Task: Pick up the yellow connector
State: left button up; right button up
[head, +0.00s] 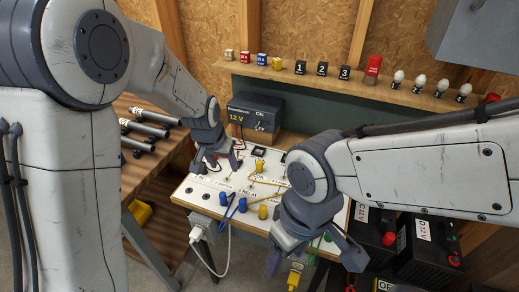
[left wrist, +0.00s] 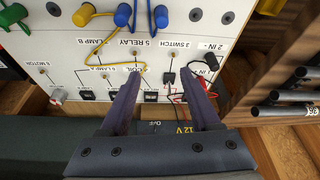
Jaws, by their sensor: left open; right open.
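A yellow connector (head: 263,212) is at the near edge of the white circuit board (head: 205,197), beside two blue connectors (head: 242,205). A yellow connector with a yellow lead also shows at the top left of the left wrist view (left wrist: 84,14). Another yellow connector (head: 259,165) stands farther back on the board. My left gripper (head: 226,162) is open and empty above the back left of the board; its fingers (left wrist: 160,80) point toward the RELAY and SWITCH labels. My right gripper (head: 315,252) is open near the board's front right edge, with its arm hiding part of the board.
A dark 12 V box (head: 255,115) stands behind the board. Small blocks and white bulbs (head: 420,83) line the back shelf. Metal tubes (head: 145,131) lie on the left bench. Black batteries (head: 425,245) stand at right. A white cable (head: 229,245) hangs in front.

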pick_arm(q)
jog(key=m, duration=0.2)
send_near(260, 162)
jog(key=shift+h, duration=0.4)
jog(key=x, duration=0.2)
jog(key=p+x, duration=0.1)
jog(key=x, duration=0.1)
jog(key=shift+a+f, duration=0.2)
jog(key=shift+f, duration=0.1)
jog(key=p+x, duration=0.1)
jog(key=x, duration=0.1)
jog(key=p+x, duration=0.1)
jog(key=x, duration=0.2)
jog(key=shift+w+a+f, duration=0.1)
jog(key=shift+w+a, duration=0.05)
jog(key=shift+a, duration=0.05)
jog(key=shift+w+d+f, duration=0.1)
jog(key=shift+w+f, duration=0.05)
jog(key=shift+f, duration=0.25)
grip_shut()
